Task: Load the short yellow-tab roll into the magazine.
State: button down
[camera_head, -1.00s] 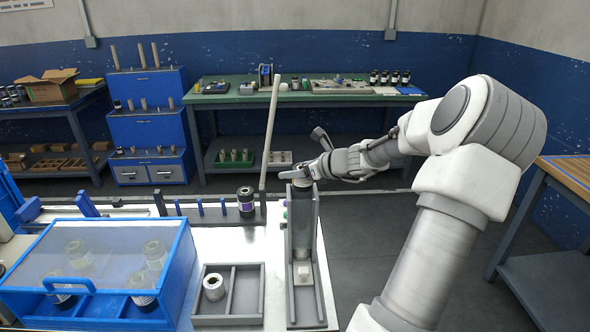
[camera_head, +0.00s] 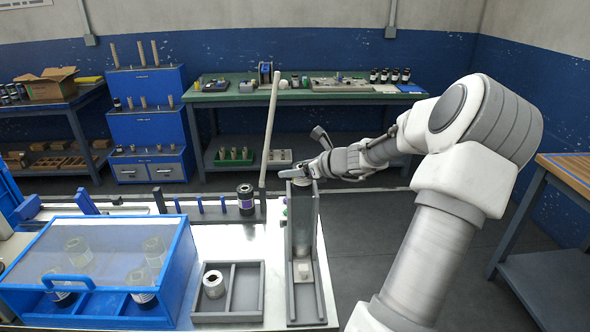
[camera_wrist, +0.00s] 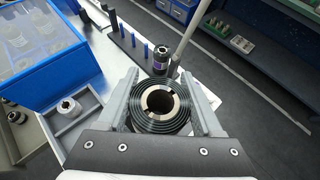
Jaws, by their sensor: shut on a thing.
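My gripper (camera_head: 292,174) is at the top of the grey upright magazine (camera_head: 321,255). In the wrist view my gripper (camera_wrist: 160,88) has its two grey fingers on either side of a dark wound roll (camera_wrist: 146,119) with a pale metallic core, and is shut on it. In the head view the roll (camera_head: 301,184) shows only partly below my gripper, at the magazine's upper mouth. No yellow tab is visible on it, and how deep it sits in the magazine is hidden. A pale block (camera_head: 303,272) sits at the magazine's foot.
A dark roll with a purple label (camera_head: 246,202) stands on the bench behind, left of the magazine. A leaning pale rod (camera_head: 269,135) rises close beside my gripper. A blue clear-lidded case (camera_head: 182,275) stands left.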

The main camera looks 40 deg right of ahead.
jog(key=shift+f+b, duration=1.4)
jog(key=shift+f, duration=0.25)
grip_release()
jog(key=shift+s, duration=0.1)
jog(key=p+v, duration=0.2)
jog(key=v, duration=1.5)
jog(key=shift+s, duration=0.1)
